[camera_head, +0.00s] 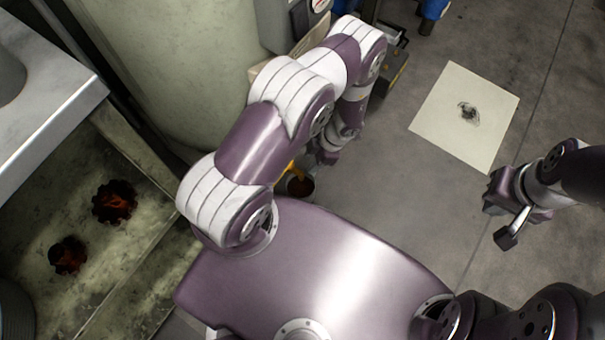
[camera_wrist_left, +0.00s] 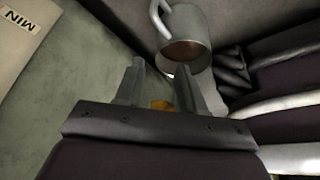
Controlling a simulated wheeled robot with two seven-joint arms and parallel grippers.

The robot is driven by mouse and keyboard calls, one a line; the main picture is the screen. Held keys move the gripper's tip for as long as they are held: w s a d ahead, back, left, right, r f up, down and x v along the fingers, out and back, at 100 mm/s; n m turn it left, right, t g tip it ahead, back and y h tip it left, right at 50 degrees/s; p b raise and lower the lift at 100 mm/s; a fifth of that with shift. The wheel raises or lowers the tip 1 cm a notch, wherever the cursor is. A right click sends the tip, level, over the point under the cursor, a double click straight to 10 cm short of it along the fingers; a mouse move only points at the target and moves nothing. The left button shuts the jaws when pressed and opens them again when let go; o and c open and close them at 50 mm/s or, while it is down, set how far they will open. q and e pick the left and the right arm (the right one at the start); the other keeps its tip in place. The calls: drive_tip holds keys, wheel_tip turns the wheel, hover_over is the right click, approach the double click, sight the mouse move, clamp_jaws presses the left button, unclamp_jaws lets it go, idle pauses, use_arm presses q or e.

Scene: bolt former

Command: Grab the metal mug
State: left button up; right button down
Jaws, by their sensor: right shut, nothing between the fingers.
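The metal mug (camera_wrist_left: 186,38) shows in the left wrist view at the top middle, just beyond my left fingertips. It is grey with brownish contents or interior, and its handle points to the upper left. My left gripper (camera_head: 328,155) is mostly hidden in the head view. My right gripper (camera_head: 505,215) is shut and empty, far from the mug.
A large pale cylinder (camera_head: 185,65) stands behind my left arm. A metal trough (camera_head: 110,260) with two dark gear-shaped openings lies at the left. A stained paper sheet (camera_head: 465,115) lies on the floor at the right. Open grey floor (camera_head: 400,205) lies between my arms.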

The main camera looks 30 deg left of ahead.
use_arm(q)
drive_tip(key=b+x, duration=0.4)
drive_tip(key=x, duration=0.2)
drive_tip(key=shift+s+a+f+b, duration=0.1)
drive_tip(key=shift+s+a+b, duration=0.1)
drive_tip(key=shift+b, duration=0.1)
clamp_jaws()
idle(0.9)
